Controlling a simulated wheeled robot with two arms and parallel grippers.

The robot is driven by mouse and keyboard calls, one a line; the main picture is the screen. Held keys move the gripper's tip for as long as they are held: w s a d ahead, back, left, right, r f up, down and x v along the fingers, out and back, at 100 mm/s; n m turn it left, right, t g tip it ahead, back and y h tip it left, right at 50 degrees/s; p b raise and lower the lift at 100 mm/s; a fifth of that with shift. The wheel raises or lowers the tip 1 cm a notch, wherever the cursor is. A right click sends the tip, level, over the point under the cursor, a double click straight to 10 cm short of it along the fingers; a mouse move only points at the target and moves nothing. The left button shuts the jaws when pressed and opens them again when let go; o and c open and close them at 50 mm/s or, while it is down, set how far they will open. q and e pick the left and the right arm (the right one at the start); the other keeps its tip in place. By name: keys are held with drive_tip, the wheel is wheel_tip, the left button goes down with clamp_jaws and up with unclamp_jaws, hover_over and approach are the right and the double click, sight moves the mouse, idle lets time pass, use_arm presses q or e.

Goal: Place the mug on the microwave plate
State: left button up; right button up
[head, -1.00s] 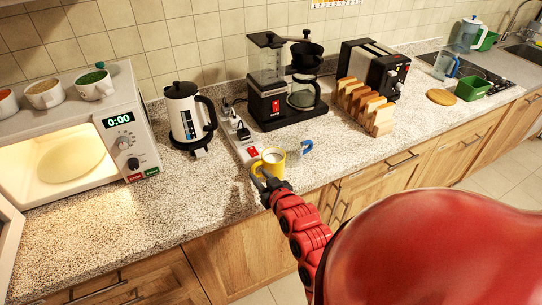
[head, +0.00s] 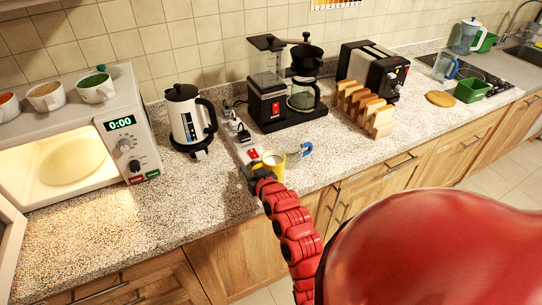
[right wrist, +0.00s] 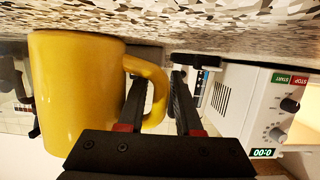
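A yellow mug (head: 276,172) stands upright on the counter in the head view, beside the power strip. It fills the left of the right wrist view (right wrist: 75,95), with its handle toward my gripper. My right gripper (head: 256,175) is at the mug's left side. In the right wrist view its fingers (right wrist: 158,95) are apart, with the handle's outer part between them and one finger seemingly inside the loop. The round microwave plate (head: 72,160) lies inside the open, lit microwave (head: 130,125) at the left. My left gripper is not in view.
A kettle (head: 186,122) stands between the microwave and the power strip (head: 240,140). Behind are a coffee maker (head: 266,105) and a toast rack (head: 365,108). Bowls and cups (head: 95,88) stand on the microwave. The counter front between microwave and mug is clear.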

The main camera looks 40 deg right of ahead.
drive_tip(key=shift+c, duration=0.3)
clamp_jaws()
drive_tip(key=shift+r, duration=0.1)
idle(1.0)
